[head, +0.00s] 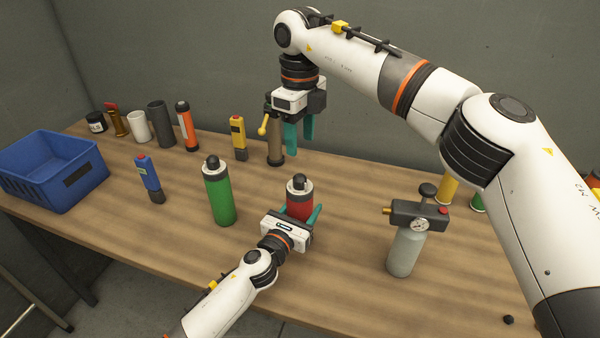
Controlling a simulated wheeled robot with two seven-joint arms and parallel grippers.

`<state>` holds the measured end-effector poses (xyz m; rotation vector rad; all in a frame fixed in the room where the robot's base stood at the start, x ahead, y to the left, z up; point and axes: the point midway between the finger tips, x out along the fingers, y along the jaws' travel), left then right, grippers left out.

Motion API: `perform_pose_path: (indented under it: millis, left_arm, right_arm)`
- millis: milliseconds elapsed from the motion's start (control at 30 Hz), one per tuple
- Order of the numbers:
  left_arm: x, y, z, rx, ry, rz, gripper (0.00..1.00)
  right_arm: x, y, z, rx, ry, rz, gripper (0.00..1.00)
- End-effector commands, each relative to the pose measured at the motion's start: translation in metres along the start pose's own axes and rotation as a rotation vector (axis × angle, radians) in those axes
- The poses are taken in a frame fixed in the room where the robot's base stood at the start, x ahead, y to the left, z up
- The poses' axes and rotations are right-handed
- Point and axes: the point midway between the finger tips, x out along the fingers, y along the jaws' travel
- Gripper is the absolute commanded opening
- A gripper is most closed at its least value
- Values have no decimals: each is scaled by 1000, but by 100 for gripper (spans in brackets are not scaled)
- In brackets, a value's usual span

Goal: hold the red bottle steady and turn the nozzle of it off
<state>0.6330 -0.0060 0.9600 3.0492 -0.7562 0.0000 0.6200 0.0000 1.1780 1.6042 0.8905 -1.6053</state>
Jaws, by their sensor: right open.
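The red bottle (298,206) stands upright on the table, with a pale shoulder and a dark nozzle (298,181) on top. My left gripper (294,213) reaches it from the front, with teal fingers on either side of its body. The gripper hides the bottle's lower part, and I cannot tell whether the fingers press on it. My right gripper (300,143) is open and empty, fingers pointing down. It hangs in the air above and behind the red bottle in the picture, apart from the nozzle.
A green bottle (219,197) stands left of the red one, and a grey canister with a gauge (404,251) stands to the right. A brown cylinder with a yellow lever (275,150) is near my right gripper. A blue crate (53,200) and several tools and cylinders line the left and back.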

Motion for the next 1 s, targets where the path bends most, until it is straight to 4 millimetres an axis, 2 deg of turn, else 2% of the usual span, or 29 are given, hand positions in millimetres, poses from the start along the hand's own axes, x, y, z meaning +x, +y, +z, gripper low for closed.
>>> perform_pose_path:
  millis: [33, 200, 433, 600, 900, 1000]
  left_arm:
    - [0, 0, 0, 0, 0, 1, 24]
    - [0, 1, 0, 0, 0, 1, 24]
    - [0, 1, 0, 0, 0, 1, 24]
    - [0, 1, 0, 0, 0, 1, 24]
    - [0, 1, 0, -1, 0, 1, 24]
    - [0, 1, 0, -1, 0, 1, 24]
  right_arm:
    - [12, 0, 0, -2, -3, -3, 50]
    - [47, 0, 0, -2, -2, -4, 50]
    - [83, 0, 0, -2, -1, -3, 50]
    - [94, 0, 0, -3, 1, -2, 50]
    - [96, 0, 0, -3, 1, -2, 50]
    - [96, 0, 0, -3, 2, -1, 34]
